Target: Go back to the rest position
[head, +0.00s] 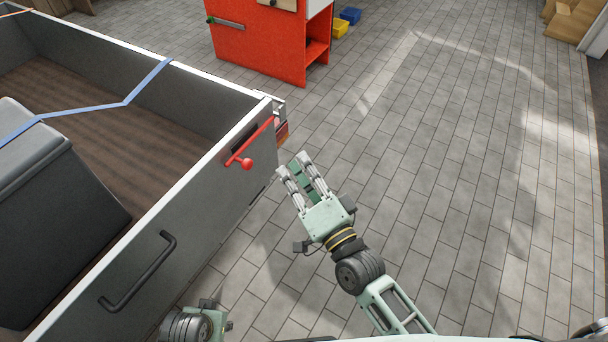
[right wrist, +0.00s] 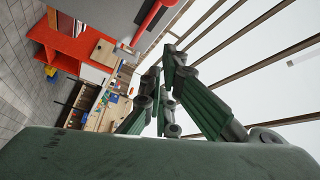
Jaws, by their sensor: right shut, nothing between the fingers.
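My right gripper (head: 300,168) is in the middle of the head view, over the tiled floor, just right of the red-knobbed lever on the grey trailer's side. It looks apart from the lever. Its fingers also show in the right wrist view (right wrist: 165,85), close together with nothing between them. Part of my left arm shows at the bottom of the head view; its gripper fingers are not visible.
A grey trailer (head: 215,165) with a red lever (head: 246,162) and a black handle (head: 138,272) fills the left. A dark grey case (head: 60,220) lies inside. A red cabinet (head: 258,40) stands behind, with yellow (head: 340,28) and blue (head: 351,14) bins. The floor at right is clear.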

